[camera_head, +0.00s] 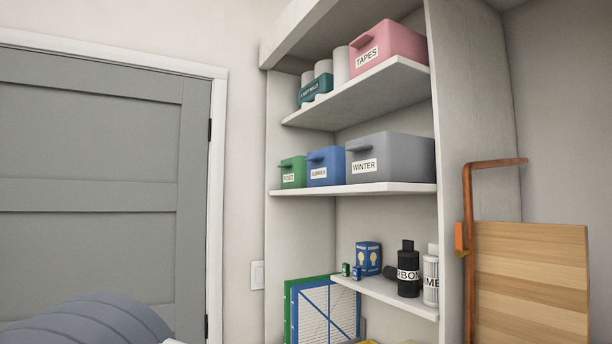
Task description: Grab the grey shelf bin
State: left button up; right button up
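The grey shelf bin (405,160) stands on the middle shelf board (360,189), at the right end of a row of bins. It carries a white label reading WINTER and has a grey handle on its front. A blue bin (326,166) stands just to its left. Neither of my grippers shows in the head view.
A green bin (293,172) stands at the left of the row. A pink TAPES bin (388,46) and paper rolls are on the shelf above. Black (408,270) and white bottles (431,276) stand below. An orange-brown pipe (468,200) and wooden board (532,282) are at the right. A grey door (90,190) is left.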

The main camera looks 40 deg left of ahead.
aim_at(386, 156)
jog(key=u, duration=2.5)
jog(key=i, duration=1.8)
jog(key=z, duration=1.75)
